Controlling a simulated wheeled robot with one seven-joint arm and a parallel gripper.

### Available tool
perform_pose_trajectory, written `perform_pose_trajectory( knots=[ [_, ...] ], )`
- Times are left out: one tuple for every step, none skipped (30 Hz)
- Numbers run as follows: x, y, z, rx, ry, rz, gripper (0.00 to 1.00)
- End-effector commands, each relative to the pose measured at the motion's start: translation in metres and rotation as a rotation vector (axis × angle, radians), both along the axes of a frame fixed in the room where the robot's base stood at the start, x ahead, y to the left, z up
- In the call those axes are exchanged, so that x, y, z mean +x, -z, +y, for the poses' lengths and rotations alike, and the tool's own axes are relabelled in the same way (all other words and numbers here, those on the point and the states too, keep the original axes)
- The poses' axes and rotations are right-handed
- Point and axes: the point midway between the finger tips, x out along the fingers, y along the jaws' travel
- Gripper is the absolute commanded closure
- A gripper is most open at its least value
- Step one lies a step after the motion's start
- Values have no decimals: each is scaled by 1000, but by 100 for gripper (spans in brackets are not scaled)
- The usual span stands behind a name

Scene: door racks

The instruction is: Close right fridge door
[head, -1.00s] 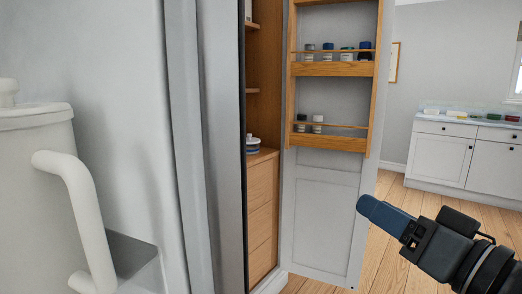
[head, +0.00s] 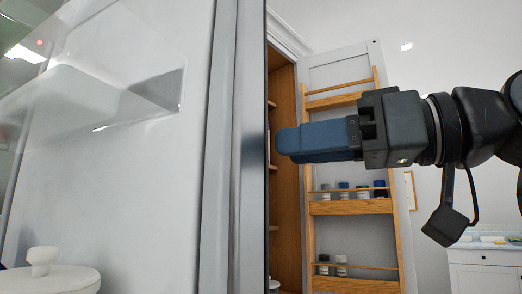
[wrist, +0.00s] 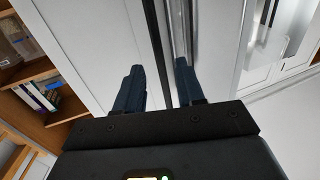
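A large pale door panel (head: 110,130), which looks like the fridge door, fills the left of the head view. Its grey vertical edge (head: 232,150) runs from top to bottom, with a dark strip along its right side. My gripper (head: 285,141) is level, pointing left, with its blue fingertips just right of that strip; I cannot tell whether they touch it. In the wrist view the two fingers (wrist: 158,85) are apart, with a dark vertical gap and a metallic strip (wrist: 180,35) beyond them. Nothing shows held between them.
A white door with wooden racks of jars (head: 350,207) stands open behind my gripper, beside a wooden-lined cupboard (head: 284,180). A white lidded container (head: 45,275) is at lower left. A white cabinet (head: 485,265) is at far right. Wooden shelves (wrist: 45,95) show in the wrist view.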

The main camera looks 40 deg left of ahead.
Motion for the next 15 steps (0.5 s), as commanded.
perform_pose_trajectory(
  knots=[
    [-3,-1,9,-1,-3,1,62],
    [-4,-1,14,0,-3,1,62],
    [-5,-1,20,-1,-3,2,62],
    [-6,-1,25,-1,-2,2,62],
    [-7,-1,29,0,-2,2,62],
    [-8,-1,34,1,-1,2,62],
    [-8,-1,38,1,-1,2,62],
    [-9,-1,42,1,-1,2,62],
    [-10,0,46,0,0,2,62],
    [-11,0,49,0,-1,2,62],
    [-11,0,51,0,0,2,62],
    [-11,0,53,1,0,2,62],
    [-12,0,54,1,1,2,62],
    [-12,0,56,1,1,2,62],
    [-12,0,57,1,2,2,62]
  ],
)
